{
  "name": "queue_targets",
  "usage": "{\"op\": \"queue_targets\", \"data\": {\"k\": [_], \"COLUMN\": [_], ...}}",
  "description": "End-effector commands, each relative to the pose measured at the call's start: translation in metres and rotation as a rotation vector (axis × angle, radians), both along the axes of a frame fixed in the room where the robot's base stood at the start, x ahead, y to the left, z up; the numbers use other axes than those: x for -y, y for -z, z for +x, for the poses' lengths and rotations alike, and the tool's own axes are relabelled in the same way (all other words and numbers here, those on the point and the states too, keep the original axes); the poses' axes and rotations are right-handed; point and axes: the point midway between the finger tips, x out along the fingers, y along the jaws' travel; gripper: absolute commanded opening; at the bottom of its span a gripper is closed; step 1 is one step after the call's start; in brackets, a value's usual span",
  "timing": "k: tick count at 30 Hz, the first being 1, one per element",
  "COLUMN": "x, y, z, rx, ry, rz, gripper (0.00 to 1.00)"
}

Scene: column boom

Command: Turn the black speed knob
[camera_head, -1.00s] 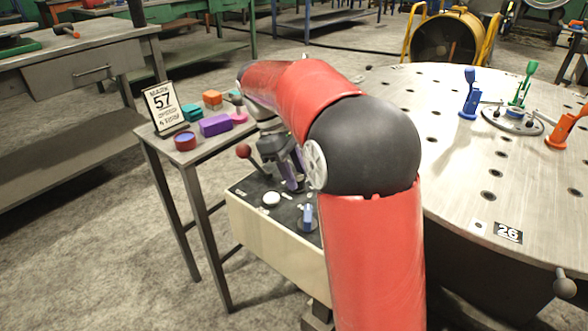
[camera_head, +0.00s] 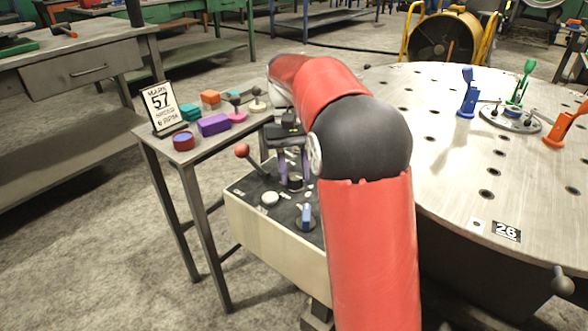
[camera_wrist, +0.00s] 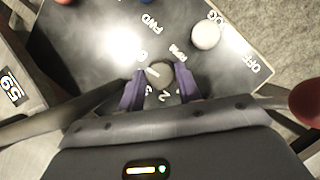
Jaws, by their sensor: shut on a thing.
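The black speed knob (camera_wrist: 161,72) shows in the wrist view as a dark round top beside RPM lettering and numbers on the panel. My gripper (camera_wrist: 160,88) has its two purple fingers on either side of it, shut on it. In the head view my gripper (camera_head: 293,178) points down at the black top of the control box (camera_head: 275,241). There the knob is mostly hidden by the fingers.
The panel also carries a red-ball lever (camera_head: 243,150), a white button (camera_head: 270,199) and a blue switch (camera_head: 307,215) close by. A side table (camera_head: 160,142) with coloured pieces stands behind. A large round perforated table (camera_head: 450,150) is on the right.

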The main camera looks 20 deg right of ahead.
Motion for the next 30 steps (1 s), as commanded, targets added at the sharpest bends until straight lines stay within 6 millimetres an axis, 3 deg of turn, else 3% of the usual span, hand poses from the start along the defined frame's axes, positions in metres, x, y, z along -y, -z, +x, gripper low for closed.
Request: {"op": "queue_targets", "data": {"k": [9,25,26,30], "x": [0.0007,0.0007,0.0007,0.0007], "y": [0.0014,0.0017,0.0016,0.0014], "z": [-0.0001,-0.0002,-0.0003,-0.0001], "rx": [-0.002,-0.002,-0.002,-0.002], "ry": [0.120,0.145,0.144,0.144], "rz": [0.000,0.000,0.000,0.000], "gripper": [0.11,0.11,0.35,0.53]}}
